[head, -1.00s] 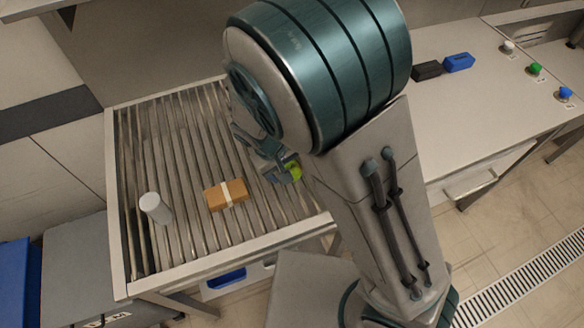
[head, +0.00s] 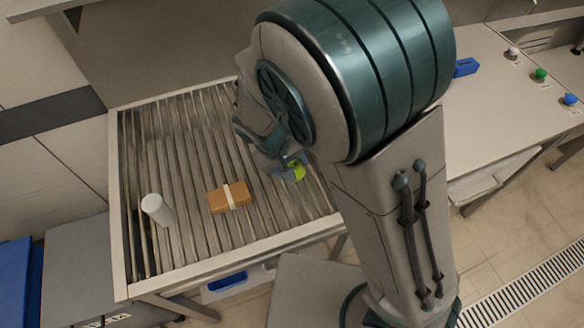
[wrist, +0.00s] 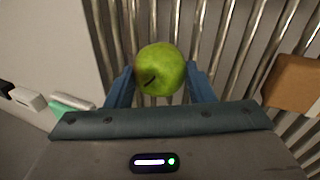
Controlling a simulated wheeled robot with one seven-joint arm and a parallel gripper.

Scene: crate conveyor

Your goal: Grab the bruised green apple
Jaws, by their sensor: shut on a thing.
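The green apple (wrist: 162,66) sits between the two blue fingers of my gripper (wrist: 160,84) in the wrist view. A brownish patch shows on its left side near the dark stem. My gripper is shut on it, with a finger at each side. In the head view the apple (head: 296,171) shows as a small green patch at my gripper (head: 284,164), over the right part of the roller conveyor. My arm hides part of it there. Whether the apple still touches the rollers is not clear.
On the roller conveyor (head: 190,228), a brown box with a pale band (head: 229,197) lies left of my gripper, and a white cylinder (head: 156,209) stands farther left. A counter at right holds a blue block (head: 466,67) and several coloured buttons (head: 540,74).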

